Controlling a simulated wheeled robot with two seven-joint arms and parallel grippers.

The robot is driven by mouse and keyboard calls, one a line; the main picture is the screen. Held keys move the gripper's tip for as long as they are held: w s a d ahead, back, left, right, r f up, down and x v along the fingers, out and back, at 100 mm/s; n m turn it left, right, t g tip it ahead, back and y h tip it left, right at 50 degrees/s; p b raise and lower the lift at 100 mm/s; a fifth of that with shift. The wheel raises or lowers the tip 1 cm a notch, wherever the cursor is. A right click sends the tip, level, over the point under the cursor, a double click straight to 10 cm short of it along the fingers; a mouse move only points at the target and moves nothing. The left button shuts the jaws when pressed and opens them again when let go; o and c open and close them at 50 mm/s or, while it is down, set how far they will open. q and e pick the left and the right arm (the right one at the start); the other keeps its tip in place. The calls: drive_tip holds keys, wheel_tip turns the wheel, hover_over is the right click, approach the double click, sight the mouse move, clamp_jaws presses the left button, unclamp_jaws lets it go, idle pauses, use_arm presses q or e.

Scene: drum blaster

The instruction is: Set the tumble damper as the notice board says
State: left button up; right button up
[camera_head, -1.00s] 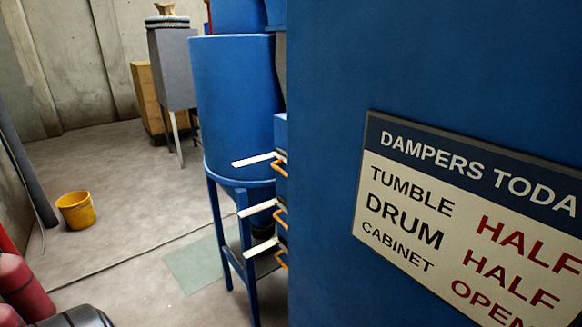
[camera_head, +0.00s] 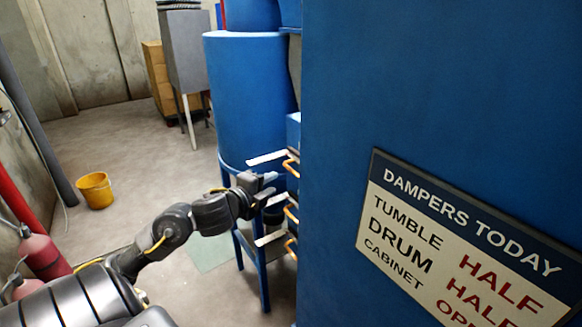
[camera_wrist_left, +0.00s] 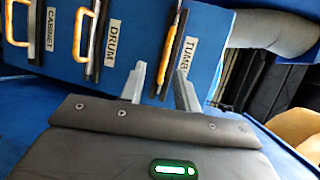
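The notice board (camera_head: 465,245) reads TUMBLE HALF, DRUM HALF; the CABINET entry is cut off in the head view and starts with "OP". Three orange damper handles stick out from the blue housing's side; top (camera_head: 291,165), middle (camera_head: 291,213) and bottom (camera_head: 290,248). In the left wrist view the TUMBLE label (camera_wrist_left: 183,67) stands beside its orange handle (camera_wrist_left: 173,48). My left gripper (camera_head: 268,187) is open, near the upper handles. In the wrist view its fingers (camera_wrist_left: 160,88) appear either side of the tumble handle's near end; contact cannot be told. My right gripper is out of view.
The drum handle (camera_wrist_left: 95,40) and cabinet handle (camera_wrist_left: 20,25) are close beside the tumble one. A blue drum (camera_head: 250,100) on legs stands behind. The large blue panel (camera_head: 430,90) blocks the right. A yellow bucket (camera_head: 95,190) and red cylinder (camera_head: 42,255) are at left.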

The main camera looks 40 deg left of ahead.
sight(291, 169)
use_arm(q)
drive_tip(key=x, duration=0.7)
drive_tip(key=r+p+x, duration=0.1)
drive_tip(key=x, duration=0.2)
drive_tip(key=shift+w+d+r, duration=0.1)
drive_tip(key=shift+w+d, duration=0.15)
drive_tip(key=shift+w, duration=0.1)
drive_tip(key=shift+c, duration=0.3)
clamp_jaws()
